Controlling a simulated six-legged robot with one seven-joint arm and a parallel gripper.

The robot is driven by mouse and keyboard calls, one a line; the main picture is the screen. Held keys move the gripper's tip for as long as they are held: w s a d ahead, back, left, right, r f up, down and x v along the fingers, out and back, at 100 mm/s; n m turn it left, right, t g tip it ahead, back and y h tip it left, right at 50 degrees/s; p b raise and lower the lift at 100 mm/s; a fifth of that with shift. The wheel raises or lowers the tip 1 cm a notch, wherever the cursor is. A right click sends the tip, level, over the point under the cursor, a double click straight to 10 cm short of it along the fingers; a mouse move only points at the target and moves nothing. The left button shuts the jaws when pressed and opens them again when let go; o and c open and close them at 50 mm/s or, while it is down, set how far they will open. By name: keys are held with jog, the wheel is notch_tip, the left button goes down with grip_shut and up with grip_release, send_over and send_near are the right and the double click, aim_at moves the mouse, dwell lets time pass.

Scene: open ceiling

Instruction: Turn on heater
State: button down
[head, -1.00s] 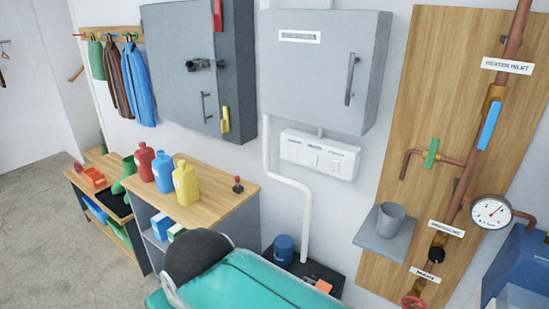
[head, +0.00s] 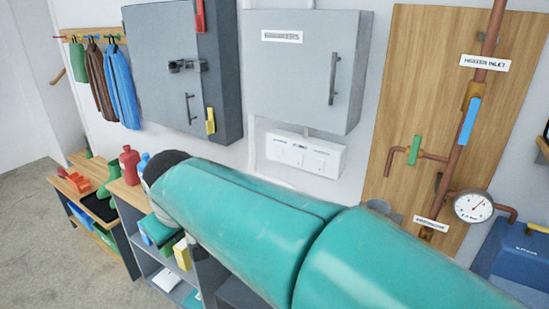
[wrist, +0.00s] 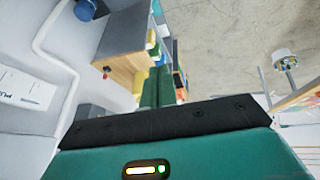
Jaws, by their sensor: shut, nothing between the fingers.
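A copper pipe labelled "HEATER INLET" (head: 485,63) runs down a wooden board in the head view. A blue valve handle (head: 469,121) lies along this pipe. A green handle (head: 414,150) stands upright across a side branch. A round gauge (head: 473,206) is at lower right. A white switch panel (head: 305,155) is on the wall under a closed grey cabinet (head: 300,70), whose label seems to read "BREAKERS"; part of a white panel also shows in the wrist view (wrist: 28,88). My teal arm crosses the lower head view, below the panel.
A second grey cabinet (head: 165,75) hangs at left, with red and yellow handles on its side. A shelf unit with bottles (head: 130,165) stands below, partly hidden by my arm. A blue box (head: 520,258) is at lower right. Bare floor (head: 45,230) lies at left.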

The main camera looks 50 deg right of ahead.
aim_at(279, 153)
jog(key=w+d+g+h, duration=0.2)
jog(key=w+d, duration=0.3)
jog(key=d, duration=1.3)
jog(key=w+d+n+g+h, duration=0.1)
jog(key=w+d+h, duration=0.4)
jog(key=d, duration=1.3)
jog(key=shift+w+d+f+g, duration=0.2)
jog(key=shift+w+f+g, duration=0.1)
jog(key=shift+w+g, duration=0.45)
jog(key=x, duration=0.4)
jog(key=d+r+x, duration=0.1)
jog(key=x, duration=0.3)
jog(key=d+r+x, duration=0.1)
jog(key=x, duration=0.4)
jog(key=shift+w+f, duration=0.1)
jog(key=shift+w, duration=0.1)
